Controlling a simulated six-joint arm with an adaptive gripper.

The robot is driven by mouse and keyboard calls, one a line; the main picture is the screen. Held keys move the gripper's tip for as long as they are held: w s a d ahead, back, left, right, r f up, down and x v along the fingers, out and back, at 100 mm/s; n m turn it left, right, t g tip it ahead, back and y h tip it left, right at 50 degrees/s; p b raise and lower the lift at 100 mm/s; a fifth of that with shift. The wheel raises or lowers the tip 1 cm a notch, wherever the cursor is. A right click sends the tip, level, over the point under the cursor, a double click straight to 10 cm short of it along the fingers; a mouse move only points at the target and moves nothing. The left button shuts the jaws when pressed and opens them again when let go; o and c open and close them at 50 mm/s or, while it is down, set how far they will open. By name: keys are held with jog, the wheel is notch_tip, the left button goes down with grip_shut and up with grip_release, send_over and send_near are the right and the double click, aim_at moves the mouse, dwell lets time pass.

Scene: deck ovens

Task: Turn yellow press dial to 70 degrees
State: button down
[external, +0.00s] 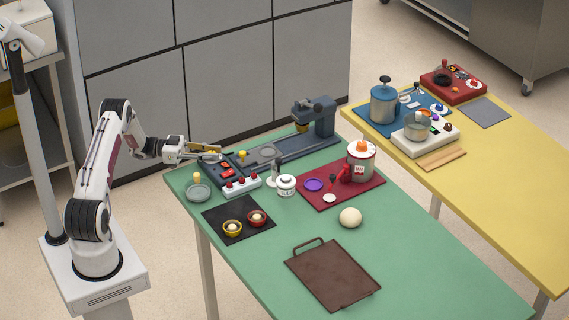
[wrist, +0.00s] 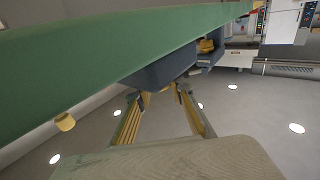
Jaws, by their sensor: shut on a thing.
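The blue-grey press (external: 268,153) lies along the far left edge of the green table, with its upright head at the right end. A small yellow part (external: 213,148), which looks like the yellow dial, is at the press's left end, right at my gripper (external: 208,154). My gripper reaches in from the left and is shut on it. In the wrist view my gripper (wrist: 158,93) has its fingers beside the underside of the press (wrist: 160,70), with a bit of yellow between the tips. The dial's pointer and scale cannot be read.
Another yellow knob (external: 242,154) is on the press. Close by are a white box with red knobs (external: 242,186), a grey round dish (external: 198,193) and a black mat (external: 239,226) with two small bowls.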

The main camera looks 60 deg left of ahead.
jog(key=shift+m+g+h, duration=2.2)
jog(key=shift+m+g, duration=0.1)
jog(key=shift+g, duration=0.5)
jog(key=c, duration=1.8)
grip_release()
jog(key=shift+a, duration=0.15)
jog(key=shift+v, duration=2.35)
jog(key=shift+s+r, duration=0.1)
jog(key=shift+r, duration=3.4)
